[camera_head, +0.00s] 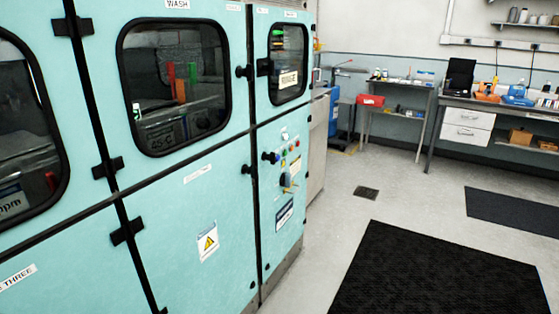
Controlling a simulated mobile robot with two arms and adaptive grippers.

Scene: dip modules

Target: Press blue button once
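A control panel (281,200) is on the lower right door of the turquoise cabinet. It carries several small coloured buttons and a larger knob lower down. Neither of my grippers shows in the head view.
The turquoise cabinet (170,215) fills the left side, with windowed upper doors. Grey floor (335,215) lies open to the right of the panel. A black mat (440,270) lies in front, and another mat (515,208) lies farther right. Workbenches (500,105) stand along the back wall.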

